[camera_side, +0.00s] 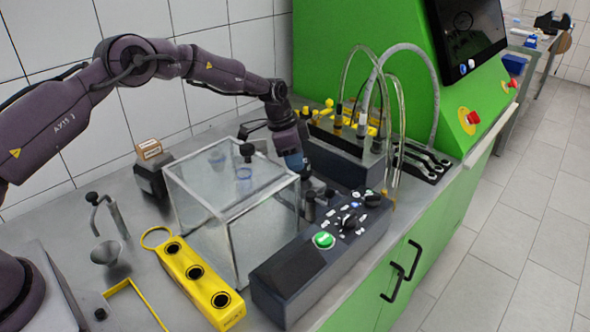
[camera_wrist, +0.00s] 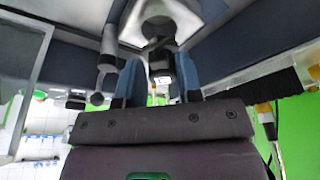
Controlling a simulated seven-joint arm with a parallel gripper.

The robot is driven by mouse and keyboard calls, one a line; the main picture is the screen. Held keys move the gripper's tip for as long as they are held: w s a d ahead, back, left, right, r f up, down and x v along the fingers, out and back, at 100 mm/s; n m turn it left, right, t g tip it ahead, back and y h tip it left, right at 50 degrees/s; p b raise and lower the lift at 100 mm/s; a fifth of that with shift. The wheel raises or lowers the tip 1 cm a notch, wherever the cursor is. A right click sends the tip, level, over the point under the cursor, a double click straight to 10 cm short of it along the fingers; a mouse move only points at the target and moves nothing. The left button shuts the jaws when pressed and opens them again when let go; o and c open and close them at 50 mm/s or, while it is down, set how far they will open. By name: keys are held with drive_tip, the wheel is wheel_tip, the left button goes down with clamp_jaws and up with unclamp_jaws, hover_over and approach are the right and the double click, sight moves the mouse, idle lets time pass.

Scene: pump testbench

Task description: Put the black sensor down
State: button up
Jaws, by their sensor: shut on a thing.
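My gripper (camera_side: 294,161), with blue fingers, points down between the clear box and the pump bench's black block in the side view. In the wrist view its blue fingers (camera_wrist: 159,80) are shut on a dark thing, which looks like the black sensor (camera_wrist: 158,48). The sensor's far end lies near a pale round part in that view. In the side view the sensor is mostly hidden by the fingers and the parts around them, so I cannot tell whether it touches a surface.
The clear box (camera_side: 225,205) stands just left of my gripper. A black control box (camera_side: 285,283) with a green button is in front. A yellow three-hole holder (camera_side: 200,285) lies front left. Clear hoses (camera_side: 400,120) arch at the right. The green cabinet (camera_side: 350,40) rises behind.

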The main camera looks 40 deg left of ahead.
drive_tip(key=shift+f, duration=1.6)
drive_tip(key=shift+f, duration=0.65)
drive_tip(key=o, duration=1)
